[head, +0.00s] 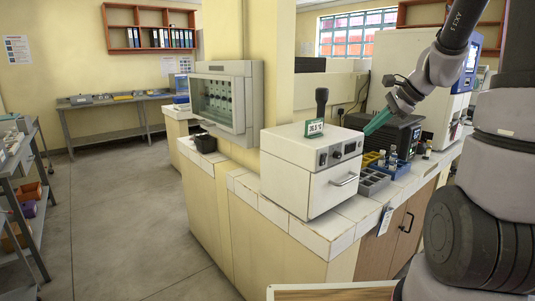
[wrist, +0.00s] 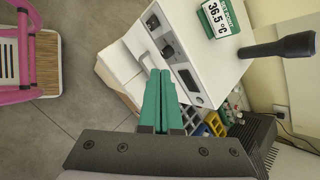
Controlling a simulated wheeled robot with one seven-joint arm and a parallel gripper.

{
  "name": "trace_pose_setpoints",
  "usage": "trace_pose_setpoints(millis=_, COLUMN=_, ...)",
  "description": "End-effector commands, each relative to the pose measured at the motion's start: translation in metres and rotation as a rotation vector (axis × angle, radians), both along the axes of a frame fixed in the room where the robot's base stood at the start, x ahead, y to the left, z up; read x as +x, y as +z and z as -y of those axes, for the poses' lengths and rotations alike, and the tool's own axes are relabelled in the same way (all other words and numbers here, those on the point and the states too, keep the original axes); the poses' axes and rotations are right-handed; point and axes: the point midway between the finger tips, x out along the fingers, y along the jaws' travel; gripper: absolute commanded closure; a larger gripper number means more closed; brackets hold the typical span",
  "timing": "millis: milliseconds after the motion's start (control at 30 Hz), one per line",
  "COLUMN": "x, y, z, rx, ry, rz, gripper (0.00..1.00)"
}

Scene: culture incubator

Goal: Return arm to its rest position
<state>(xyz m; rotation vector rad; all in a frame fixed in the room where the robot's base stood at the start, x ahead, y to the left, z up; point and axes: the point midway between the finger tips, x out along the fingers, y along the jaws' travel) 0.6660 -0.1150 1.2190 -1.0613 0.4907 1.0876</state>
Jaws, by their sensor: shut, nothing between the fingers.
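My gripper (head: 377,122) has green fingers and hangs in the air above the counter, right of the white incubator box. In the wrist view the two green fingers of my gripper (wrist: 160,85) lie together, with nothing between them. The incubator (head: 312,168) has a closed front door with a handle. It also shows in the wrist view (wrist: 185,40), behind and beyond the fingers. A small green-framed display (head: 314,128) on its top reads about 36.5 °C. My arm comes down from the upper right in the head view.
A black device (head: 385,130), grey racks (head: 371,181) and small bottles stand on the counter right of the incubator. A dark upright object (head: 321,101) rises behind the display. A glass-fronted wall cabinet (head: 222,100) hangs at the left. The floor (head: 125,210) at left is clear.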

Motion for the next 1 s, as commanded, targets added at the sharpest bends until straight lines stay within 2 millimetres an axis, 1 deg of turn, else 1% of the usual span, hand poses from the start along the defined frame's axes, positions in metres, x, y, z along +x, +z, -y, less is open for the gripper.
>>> trace_pose_setpoints(millis=33, x=-0.016, y=0.019, z=-0.014, rx=-0.061, ry=0.081, rz=0.048, gripper=1.0)
trace_pose_setpoints(millis=100, x=-0.039, y=0.037, z=-0.028, rx=-0.146, ry=0.191, rz=0.104, gripper=1.0)
trace_pose_setpoints(millis=167, x=-0.059, y=0.05, z=-0.038, rx=-0.223, ry=0.283, rz=0.151, gripper=1.0)
trace_pose_setpoints(millis=200, x=-0.072, y=0.058, z=-0.044, rx=-0.276, ry=0.341, rz=0.184, gripper=1.0)
trace_pose_setpoints(millis=367, x=-0.125, y=0.084, z=-0.059, rx=-0.494, ry=0.562, rz=0.314, gripper=1.0)
trace_pose_setpoints(millis=400, x=-0.137, y=0.089, z=-0.06, rx=-0.55, ry=0.612, rz=0.345, gripper=1.0)
trace_pose_setpoints(millis=500, x=-0.163, y=0.098, z=-0.061, rx=-0.676, ry=0.715, rz=0.412, gripper=1.0)
trace_pose_setpoints(millis=600, x=-0.182, y=0.104, z=-0.061, rx=-0.773, ry=0.787, rz=0.461, gripper=1.0)
trace_pose_setpoints(millis=700, x=-0.192, y=0.107, z=-0.059, rx=-0.838, ry=0.83, rz=0.49, gripper=1.0)
trace_pose_setpoints(millis=800, x=-0.197, y=0.108, z=-0.058, rx=-0.866, ry=0.849, rz=0.502, gripper=1.0)
trace_pose_setpoints(millis=1000, x=-0.197, y=0.108, z=-0.058, rx=-0.87, ry=0.851, rz=0.502, gripper=1.0)
